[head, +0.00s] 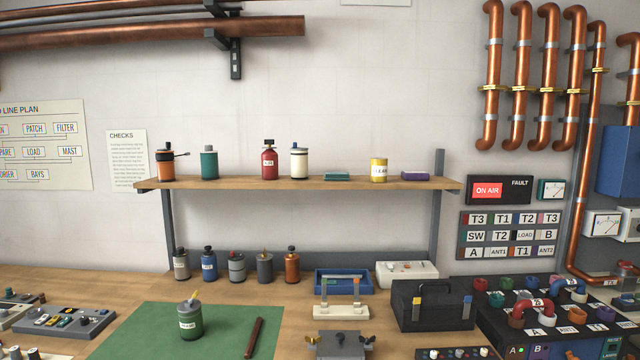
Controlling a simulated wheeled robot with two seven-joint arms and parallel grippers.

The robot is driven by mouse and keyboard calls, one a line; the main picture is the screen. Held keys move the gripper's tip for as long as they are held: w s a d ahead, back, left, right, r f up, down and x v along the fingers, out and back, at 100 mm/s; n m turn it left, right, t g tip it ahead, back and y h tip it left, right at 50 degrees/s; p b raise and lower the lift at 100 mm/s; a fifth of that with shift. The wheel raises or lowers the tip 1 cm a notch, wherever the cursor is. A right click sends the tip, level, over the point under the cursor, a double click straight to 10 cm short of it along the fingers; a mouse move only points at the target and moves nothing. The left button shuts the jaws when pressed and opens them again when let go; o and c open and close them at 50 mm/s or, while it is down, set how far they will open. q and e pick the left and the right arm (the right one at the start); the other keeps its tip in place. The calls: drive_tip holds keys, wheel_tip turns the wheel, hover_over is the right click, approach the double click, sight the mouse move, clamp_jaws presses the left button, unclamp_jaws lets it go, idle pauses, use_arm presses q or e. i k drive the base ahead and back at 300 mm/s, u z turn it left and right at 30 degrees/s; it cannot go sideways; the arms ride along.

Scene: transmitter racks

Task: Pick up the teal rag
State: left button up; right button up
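The teal rag (337,176) lies flat and folded on the wooden wall shelf (225,184), right of the shelf's middle. It sits between a cream bottle (299,162) on its left and a yellow tin (378,171) on its right, apart from both. Neither of my grippers shows in the head view.
The shelf also holds an orange can (165,165), a teal can (209,163) and a red bottle (269,161). Several bottles, a blue tray (344,283) and a black toolbox (433,305) stand below.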

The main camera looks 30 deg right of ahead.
sight(329, 176)
drive_tip(key=z, duration=1.05)
drive_tip(key=k, duration=0.5)
drive_tip(key=z, duration=1.15)
drive_tip(key=i, duration=1.85)
drive_tip(key=u, duration=0.55)
